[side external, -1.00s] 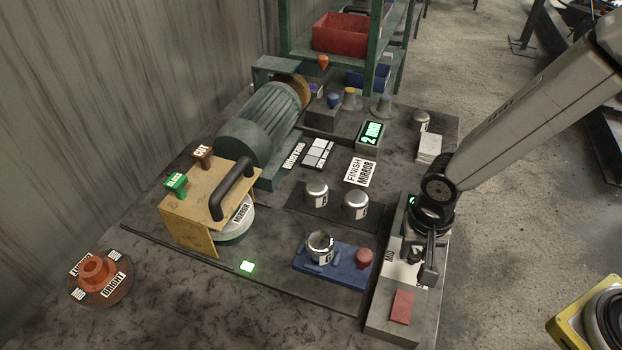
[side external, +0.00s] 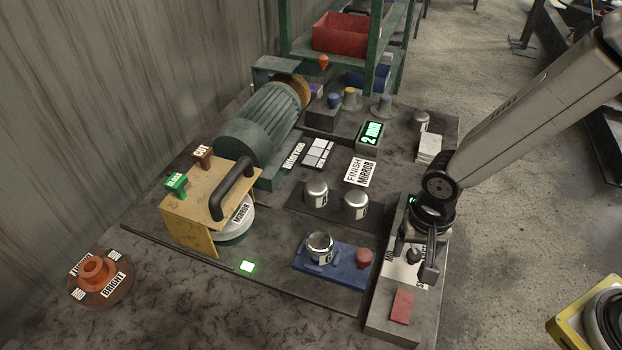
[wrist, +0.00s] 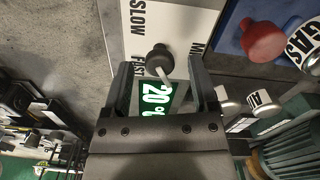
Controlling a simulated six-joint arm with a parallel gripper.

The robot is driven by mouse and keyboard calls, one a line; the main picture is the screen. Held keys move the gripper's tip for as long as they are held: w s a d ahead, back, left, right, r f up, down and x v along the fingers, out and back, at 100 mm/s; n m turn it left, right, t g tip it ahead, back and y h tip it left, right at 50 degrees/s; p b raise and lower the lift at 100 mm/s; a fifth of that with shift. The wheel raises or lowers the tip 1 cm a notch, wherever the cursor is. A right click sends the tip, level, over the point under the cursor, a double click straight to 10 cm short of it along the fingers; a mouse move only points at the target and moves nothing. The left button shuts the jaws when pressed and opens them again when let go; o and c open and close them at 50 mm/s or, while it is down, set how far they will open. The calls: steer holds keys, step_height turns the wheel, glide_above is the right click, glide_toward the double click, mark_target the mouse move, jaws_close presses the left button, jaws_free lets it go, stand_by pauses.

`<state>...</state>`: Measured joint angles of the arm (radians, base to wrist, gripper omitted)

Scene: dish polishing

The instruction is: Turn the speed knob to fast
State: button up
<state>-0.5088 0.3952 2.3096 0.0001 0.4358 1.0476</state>
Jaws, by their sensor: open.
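The speed knob (wrist: 159,60) is a dark round knob on a white plate (wrist: 176,18) marked SLOW and FAST, with a third label partly hidden. A pale pointer runs from it toward the green display; I cannot tell which label it matches. My gripper (wrist: 160,68) is open, with one finger on each side of the knob in the wrist view and gaps between. In the side external view, my gripper (side external: 430,272) hangs over the panel and partly covers the plate and the knob (side external: 414,257). Contact with the knob cannot be told.
A red pad (side external: 402,306) is at the panel's front. Left of the panel, a blue tray (side external: 335,276) holds a metal cup (side external: 319,245) and a red knob (side external: 364,258).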

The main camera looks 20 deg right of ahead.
mark_target(416, 253)
steer(key=shift+r, duration=3.7)
steer(key=shift+d, duration=0.1)
steer(key=d+n+t, duration=0.2)
steer(key=d+n, duration=0.4)
steer(key=d, duration=0.9)
steer(key=shift+w+d+f+t, duration=0.15)
steer(key=shift+d+f+t, duration=0.1)
steer(key=shift+f+t, duration=0.05)
